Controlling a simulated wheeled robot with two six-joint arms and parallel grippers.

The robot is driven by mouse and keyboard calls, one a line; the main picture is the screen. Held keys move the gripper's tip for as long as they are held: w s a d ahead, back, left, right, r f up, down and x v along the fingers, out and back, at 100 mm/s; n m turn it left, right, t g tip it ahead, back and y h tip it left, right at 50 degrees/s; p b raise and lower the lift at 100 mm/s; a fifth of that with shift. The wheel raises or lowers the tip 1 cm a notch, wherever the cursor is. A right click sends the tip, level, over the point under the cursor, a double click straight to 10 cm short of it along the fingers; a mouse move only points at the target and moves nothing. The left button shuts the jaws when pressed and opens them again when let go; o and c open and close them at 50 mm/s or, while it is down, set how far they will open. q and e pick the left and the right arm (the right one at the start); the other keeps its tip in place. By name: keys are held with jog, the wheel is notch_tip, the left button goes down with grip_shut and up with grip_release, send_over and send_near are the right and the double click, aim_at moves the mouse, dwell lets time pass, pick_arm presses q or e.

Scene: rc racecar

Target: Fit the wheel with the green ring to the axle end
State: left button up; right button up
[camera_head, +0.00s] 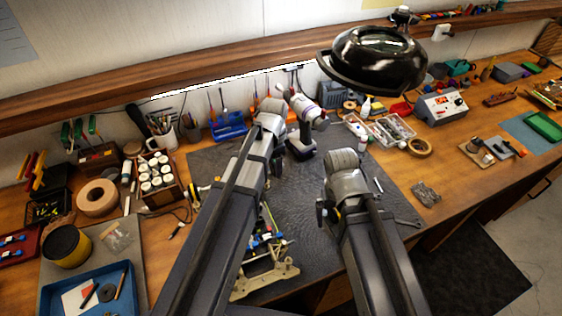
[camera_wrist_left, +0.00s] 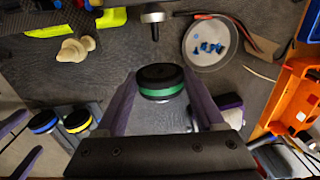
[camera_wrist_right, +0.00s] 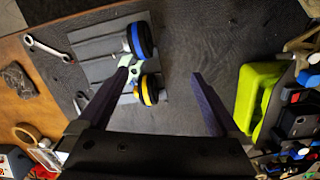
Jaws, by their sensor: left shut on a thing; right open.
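The wheel with the green ring (camera_wrist_left: 161,86), a black tyre with a green band, is between the fingers of my left gripper (camera_wrist_left: 160,76), which is shut on it. A metal axle end (camera_wrist_left: 153,17) with a round silver flange and dark pin shows ahead of the wheel, apart from it. My right gripper (camera_wrist_right: 164,72) is open with nothing held. The blue-ringed wheel (camera_wrist_right: 139,40) and yellow-ringed wheel (camera_wrist_right: 149,89) stand near its left finger; whether that finger touches them I cannot tell. In the head view my arms hide the fingers and the green-ringed wheel.
A round dish (camera_wrist_left: 210,46) with blue bits lies right of the axle. An orange tool (camera_wrist_left: 297,95) is at the right edge. A yellow-green car part (camera_wrist_right: 255,95) lies right of my right gripper. A wrench (camera_wrist_right: 48,48) lies left. A drill (camera_head: 302,130) stands behind my arms.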

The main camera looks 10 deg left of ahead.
pick_arm(q)
jog(key=shift+s+a, duration=0.6)
jog(key=shift+a, duration=0.25)
jog(key=shift+s+a, duration=0.45)
jog(key=shift+a, duration=0.2)
jog(key=shift+s+a, duration=0.4)
jog(key=shift+a, duration=0.25)
dwell(1.0)
jog(key=o, duration=1.3)
notch_tip(320, 180, up, 8)
jog(key=p, duration=0.8)
jog(key=shift+s+d, duration=0.1)
jog(key=shift+f, duration=0.1)
